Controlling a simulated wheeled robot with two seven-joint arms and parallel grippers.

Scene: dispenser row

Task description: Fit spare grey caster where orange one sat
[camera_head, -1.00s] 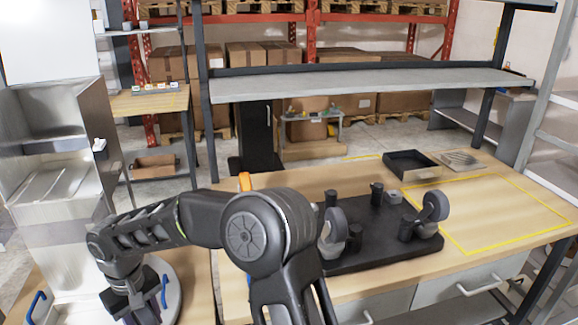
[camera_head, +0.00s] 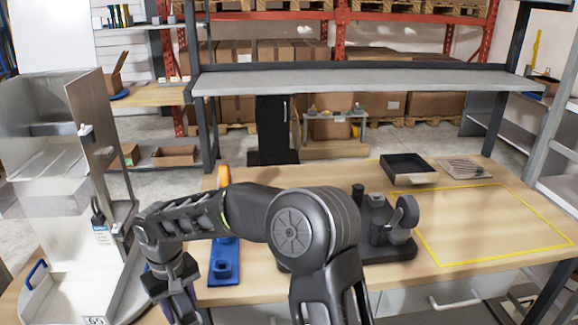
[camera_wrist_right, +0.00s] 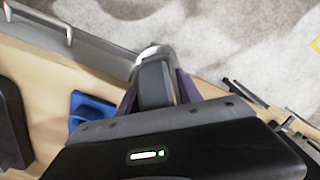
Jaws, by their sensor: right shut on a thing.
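My right gripper (camera_head: 182,300) hangs at the lower left in the head view, left of the workbench's dark plate. In the right wrist view its purple fingers (camera_wrist_right: 155,88) are shut on a grey caster (camera_wrist_right: 154,72), seen edge-on with a pale end. The dark base plate (camera_head: 400,250) lies on the bench, partly hidden by my arm. A grey-wheeled caster (camera_head: 406,212) stands at its right side. The orange caster (camera_head: 223,176) shows behind my forearm at the bench's left, its lower part hidden. My left gripper is out of view.
A blue holder (camera_head: 224,267) lies on the bench near the gripper and also shows in the wrist view (camera_wrist_right: 88,110). A black tray (camera_head: 407,169) and a yellow-outlined area (camera_head: 490,225) are at the right. A grey shelf (camera_head: 360,80) spans the back. A grey cabinet (camera_head: 60,190) stands left.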

